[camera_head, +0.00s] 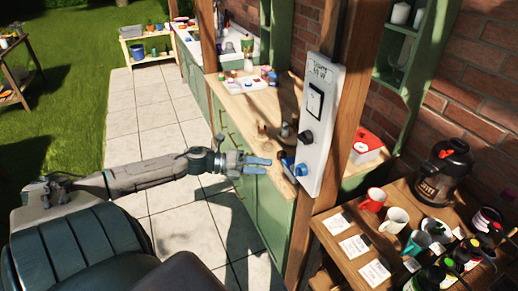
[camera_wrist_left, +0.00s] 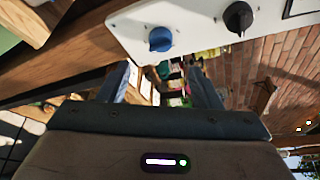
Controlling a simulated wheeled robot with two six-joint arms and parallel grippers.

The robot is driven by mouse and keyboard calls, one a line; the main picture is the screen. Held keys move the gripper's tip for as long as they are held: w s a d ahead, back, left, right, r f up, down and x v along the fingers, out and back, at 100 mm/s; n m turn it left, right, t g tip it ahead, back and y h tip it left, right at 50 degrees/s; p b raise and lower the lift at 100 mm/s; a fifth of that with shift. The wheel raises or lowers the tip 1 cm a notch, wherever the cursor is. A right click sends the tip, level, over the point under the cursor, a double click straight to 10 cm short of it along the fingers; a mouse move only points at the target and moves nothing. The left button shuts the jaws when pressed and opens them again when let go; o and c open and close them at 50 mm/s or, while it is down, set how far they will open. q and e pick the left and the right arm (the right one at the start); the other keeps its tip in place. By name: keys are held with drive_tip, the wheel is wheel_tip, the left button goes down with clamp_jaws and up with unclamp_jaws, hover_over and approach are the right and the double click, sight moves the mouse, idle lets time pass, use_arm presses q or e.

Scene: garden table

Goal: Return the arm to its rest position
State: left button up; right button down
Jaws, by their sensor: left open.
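My left gripper (camera_head: 258,164) reaches in from the left in the head view. Its fingers point right toward the wooden post with the white control panel (camera_head: 320,130). The left wrist view shows its two fingers (camera_wrist_left: 160,85) spread apart with nothing between them. The panel carries a blue knob (camera_head: 301,170) low down and a black knob (camera_head: 306,137) above it. In the left wrist view the blue knob (camera_wrist_left: 160,39) and the black knob (camera_wrist_left: 238,17) lie beyond the fingers, apart from them. My right gripper is not in view.
A wooden counter (camera_head: 258,105) on green cabinets runs behind the post. A lower table (camera_head: 340,222) at right holds mugs (camera_head: 393,220), cards, bottles and a dark kettle-like jar (camera_head: 443,172). Paved floor (camera_head: 150,110) lies open to the left, beside grass (camera_head: 60,100).

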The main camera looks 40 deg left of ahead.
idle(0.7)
